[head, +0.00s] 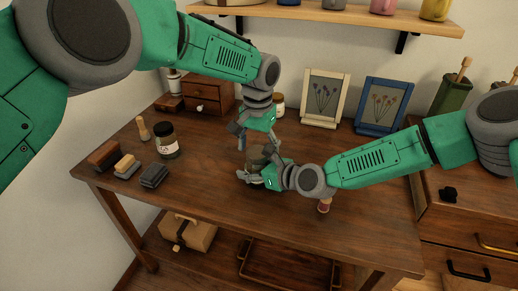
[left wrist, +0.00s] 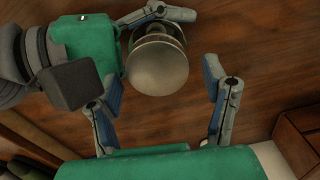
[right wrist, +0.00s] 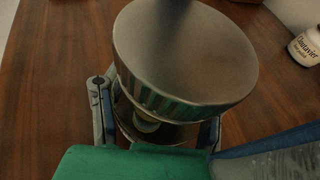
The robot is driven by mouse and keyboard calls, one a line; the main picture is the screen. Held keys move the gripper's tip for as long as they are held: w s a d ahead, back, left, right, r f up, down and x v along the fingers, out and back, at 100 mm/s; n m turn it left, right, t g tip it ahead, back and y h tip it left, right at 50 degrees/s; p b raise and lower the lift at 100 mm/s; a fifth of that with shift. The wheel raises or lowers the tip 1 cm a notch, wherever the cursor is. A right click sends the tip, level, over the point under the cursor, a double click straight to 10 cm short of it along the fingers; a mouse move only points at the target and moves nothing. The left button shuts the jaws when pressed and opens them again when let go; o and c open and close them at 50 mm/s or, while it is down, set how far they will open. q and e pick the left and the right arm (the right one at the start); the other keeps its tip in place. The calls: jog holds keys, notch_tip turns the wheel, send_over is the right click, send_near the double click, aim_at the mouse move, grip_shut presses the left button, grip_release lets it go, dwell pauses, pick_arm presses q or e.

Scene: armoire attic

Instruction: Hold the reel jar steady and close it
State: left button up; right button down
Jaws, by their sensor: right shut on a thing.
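The reel jar (head: 257,161) stands on the table, partly hidden by my grippers in the head view. In the right wrist view its broad metal lid (right wrist: 185,55) sits over the glass body (right wrist: 150,132), with something pale inside. I cannot tell how tightly the lid sits. My right gripper (right wrist: 155,125) is shut around the jar's body, one finger on each side. My left gripper (head: 243,142) points down just above the jar. In the left wrist view the left gripper (left wrist: 165,98) has its fingers wide apart and empty, with the lid (left wrist: 158,62) beyond them.
A small drawer box (head: 208,95), a white jar (head: 278,104) and two picture frames (head: 325,99) stand at the back. A small red-topped item (head: 324,206) is near my right arm.

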pick_arm(q)
jog(key=shift+s+r, duration=0.1)
jog(key=shift+r, duration=2.1)
jog(key=shift+c, duration=0.4)
jog(key=n, duration=0.1)
jog(key=r+n, duration=0.1)
jog(key=n, duration=0.3)
jog(key=shift+r, duration=0.35)
jog(key=n, duration=0.1)
jog(key=r+n, duration=0.1)
jog(key=n, duration=0.3)
jog(key=shift+r, duration=0.4)
